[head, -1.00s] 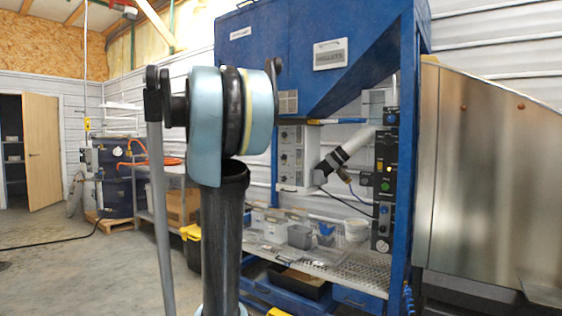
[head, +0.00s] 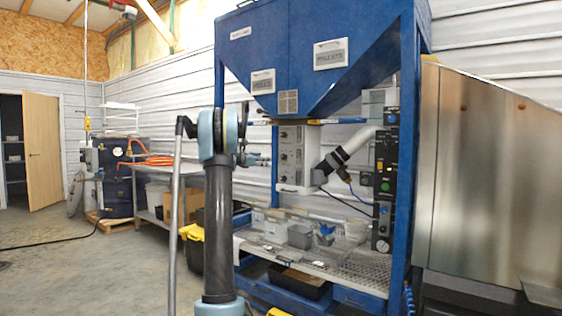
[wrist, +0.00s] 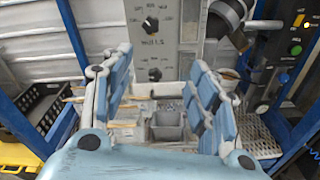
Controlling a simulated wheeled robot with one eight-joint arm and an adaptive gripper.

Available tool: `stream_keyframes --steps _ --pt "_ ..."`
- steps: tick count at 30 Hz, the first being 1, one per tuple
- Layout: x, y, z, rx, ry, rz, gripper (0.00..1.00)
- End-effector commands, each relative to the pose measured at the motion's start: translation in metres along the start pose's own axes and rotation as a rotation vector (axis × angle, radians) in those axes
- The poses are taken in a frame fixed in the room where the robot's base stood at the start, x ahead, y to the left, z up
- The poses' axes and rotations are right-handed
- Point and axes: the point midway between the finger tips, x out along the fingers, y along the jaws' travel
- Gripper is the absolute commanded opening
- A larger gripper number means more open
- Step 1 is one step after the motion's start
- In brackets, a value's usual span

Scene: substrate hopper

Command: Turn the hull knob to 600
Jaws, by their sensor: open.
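The control panel (head: 292,158) is a grey-white box with several dark knobs, mounted under the blue hopper. In the wrist view, the panel (wrist: 168,52) shows an upper knob (wrist: 150,25) and a lower knob (wrist: 155,74), both black on dial scales. A label that seems to read "HULLS" lies between them; I cannot tell which knob it names, and the dial numbers are too small to read. My gripper (wrist: 160,88) is open and empty. Its blue-padded fingers stand apart, with the lower knob appearing between them; no knob is touched.
A black-and-white pipe (head: 343,149) slants beside the panel's right side. A column of controls (head: 386,180) stands further right. Below, a perforated shelf (head: 350,274) holds small bins (head: 300,236). Blue frame posts (head: 404,150) bound the bay.

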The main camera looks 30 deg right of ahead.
Motion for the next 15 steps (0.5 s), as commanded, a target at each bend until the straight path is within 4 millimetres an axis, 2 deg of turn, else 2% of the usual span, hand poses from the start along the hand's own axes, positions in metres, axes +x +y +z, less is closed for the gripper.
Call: stream_keyframes --steps 1,4,15 --pt "0.014 0.005 -0.001 -0.041 -0.019 0.005 0.54" --pt "0.03 0.013 -0.002 -0.11 -0.049 0.016 0.54" --pt "0.063 0.019 -0.001 -0.171 -0.075 0.023 0.54"
